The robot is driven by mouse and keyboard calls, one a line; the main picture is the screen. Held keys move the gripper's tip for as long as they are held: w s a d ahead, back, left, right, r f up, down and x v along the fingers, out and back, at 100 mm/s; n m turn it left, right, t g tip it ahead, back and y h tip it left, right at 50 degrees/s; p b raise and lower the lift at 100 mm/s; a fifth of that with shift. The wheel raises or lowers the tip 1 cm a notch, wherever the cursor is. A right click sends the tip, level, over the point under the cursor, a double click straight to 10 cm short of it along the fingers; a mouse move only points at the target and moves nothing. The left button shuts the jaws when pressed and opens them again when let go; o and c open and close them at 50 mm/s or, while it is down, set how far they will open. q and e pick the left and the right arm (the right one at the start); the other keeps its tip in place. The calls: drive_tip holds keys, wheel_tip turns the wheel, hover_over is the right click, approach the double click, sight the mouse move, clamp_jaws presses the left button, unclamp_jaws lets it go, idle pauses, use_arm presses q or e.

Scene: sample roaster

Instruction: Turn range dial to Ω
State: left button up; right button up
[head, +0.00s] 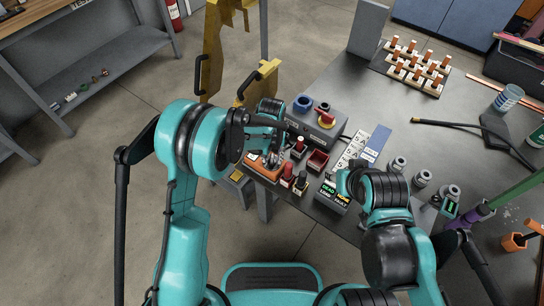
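An orange meter (266,171) lies near the left front edge of the grey table. My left gripper (264,152) is directly above it, with its fingers pointing down at the meter's face. The fingers and wrist cover much of that face, so the range dial and its setting cannot be made out. Whether the fingers touch the dial or are closed on it is too small to tell. My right arm reaches in over the table's front edge, and its gripper is hidden behind its own wrist, near a dark box with green and yellow labels (333,197).
Red and black probe-like pieces (287,174) and a small dark red bin (318,161) stand close right of the meter. A grey box with knobs (316,121) is behind. Metal cylinders (397,166) stand to the right.

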sight(272, 158)
use_arm(q)
drive_tip(key=shift+r, duration=0.1)
wheel_tip(272, 158, up, 12)
idle(0.5)
idle(0.4)
drive_tip(key=s+a+r+t, duration=0.3)
drive_tip(key=s+a+r, duration=0.6)
drive_tip(key=a, duration=0.2)
drive_tip(key=s+a+n+t, duration=0.1)
drive_tip(key=s+a+t, duration=0.3)
drive_tip(key=s+a, duration=0.3)
drive_tip(key=s, duration=0.3)
